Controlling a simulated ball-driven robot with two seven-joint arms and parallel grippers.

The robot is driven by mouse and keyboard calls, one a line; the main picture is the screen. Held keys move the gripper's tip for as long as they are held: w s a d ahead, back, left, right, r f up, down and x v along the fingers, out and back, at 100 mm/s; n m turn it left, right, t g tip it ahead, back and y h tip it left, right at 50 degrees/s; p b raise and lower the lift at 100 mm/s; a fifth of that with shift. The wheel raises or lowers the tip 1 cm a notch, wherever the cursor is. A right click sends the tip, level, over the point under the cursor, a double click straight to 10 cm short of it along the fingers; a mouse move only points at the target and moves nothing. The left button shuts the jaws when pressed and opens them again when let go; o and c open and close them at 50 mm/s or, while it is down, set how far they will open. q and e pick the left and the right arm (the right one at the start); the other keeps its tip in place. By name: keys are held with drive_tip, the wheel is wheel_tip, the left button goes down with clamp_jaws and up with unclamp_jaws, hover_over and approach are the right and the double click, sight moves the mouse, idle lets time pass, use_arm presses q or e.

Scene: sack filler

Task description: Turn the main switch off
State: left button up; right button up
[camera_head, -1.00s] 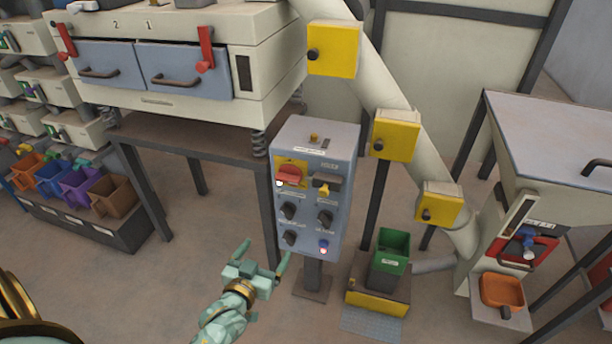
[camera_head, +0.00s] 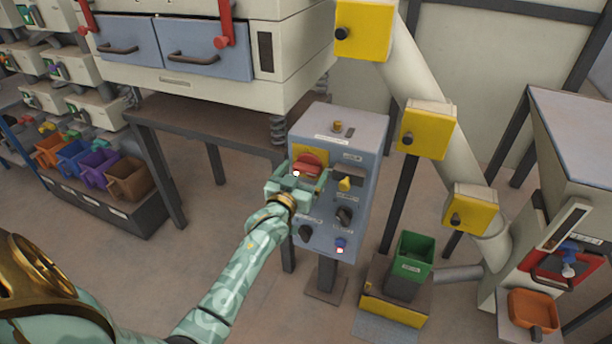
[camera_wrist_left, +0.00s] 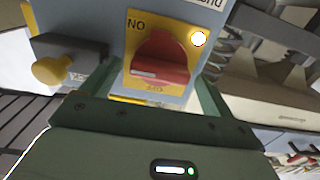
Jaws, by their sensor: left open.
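The main switch is a red rotary knob (camera_head: 309,163) on a yellow plate at the upper left of the grey-blue control box (camera_head: 350,220). My right gripper is not in view.
A yellow knob (camera_head: 345,184), black knobs (camera_head: 344,215) and a lit button (camera_head: 340,250) are close by on the same panel. A sieve machine (camera_head: 200,85) stands behind on the left. A green bin (camera_head: 412,258) is on the right. Floor is open in front.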

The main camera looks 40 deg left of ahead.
use_arm(q)
drive_tip(key=shift+w+a, duration=0.1)
drive_tip(key=shift+w, duration=0.25)
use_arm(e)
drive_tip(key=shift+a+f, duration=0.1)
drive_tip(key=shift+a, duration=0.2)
use_arm(q)
drive_tip(key=c, duration=1)
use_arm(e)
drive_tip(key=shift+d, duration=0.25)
